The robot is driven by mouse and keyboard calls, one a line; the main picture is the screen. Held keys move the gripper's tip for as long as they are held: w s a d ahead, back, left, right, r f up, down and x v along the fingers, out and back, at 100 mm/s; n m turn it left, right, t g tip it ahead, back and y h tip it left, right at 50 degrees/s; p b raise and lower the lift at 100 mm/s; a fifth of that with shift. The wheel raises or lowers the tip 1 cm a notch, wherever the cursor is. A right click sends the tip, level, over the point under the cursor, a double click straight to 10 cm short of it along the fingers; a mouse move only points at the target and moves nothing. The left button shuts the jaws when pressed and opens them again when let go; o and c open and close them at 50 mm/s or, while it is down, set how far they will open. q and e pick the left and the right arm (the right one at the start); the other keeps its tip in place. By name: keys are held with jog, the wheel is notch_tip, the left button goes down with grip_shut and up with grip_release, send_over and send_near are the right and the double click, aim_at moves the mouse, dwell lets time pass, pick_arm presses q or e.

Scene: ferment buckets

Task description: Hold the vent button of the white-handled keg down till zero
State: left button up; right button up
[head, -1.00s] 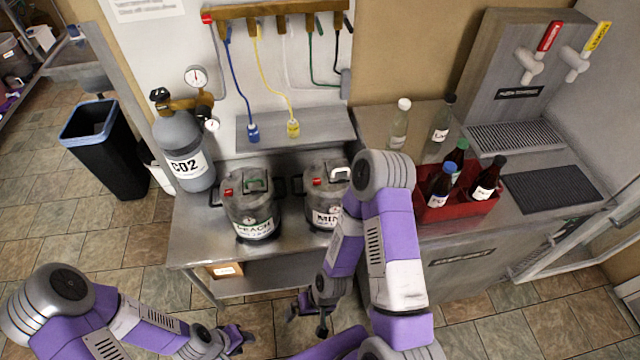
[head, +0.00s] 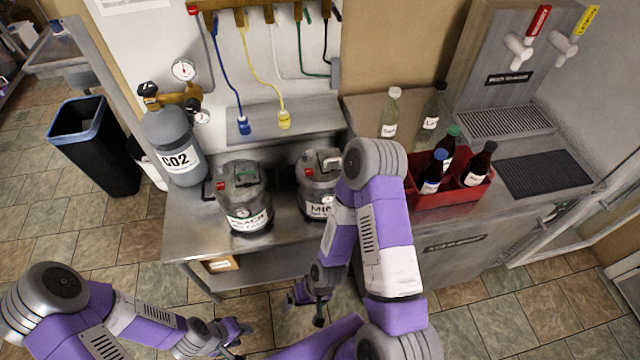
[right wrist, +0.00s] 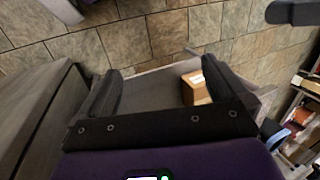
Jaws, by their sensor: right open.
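The white-handled keg (head: 314,205) stands on the steel bench in the head view, its label starting "MIN". Its white handle (head: 333,162) shows on top, and a small red part (head: 308,171) sits on the lid. My right arm hides its right side. My right gripper (head: 306,301) is open and empty, low in front of the bench and apart from the kegs. Its spread fingers show in the right wrist view (right wrist: 160,85). My left gripper (head: 238,336) is low at the bottom; its jaws are unclear.
A CO2 cylinder (head: 174,145) stands left of the kegs. Blue (head: 244,126) and yellow (head: 284,120) hose connectors rest on the shelf behind. A red bottle crate (head: 424,200) is on the right counter. A cardboard box (right wrist: 194,88) lies below in the right wrist view.

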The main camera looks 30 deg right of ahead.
dwell(0.4)
grip_shut()
dwell(0.4)
dwell(1.1)
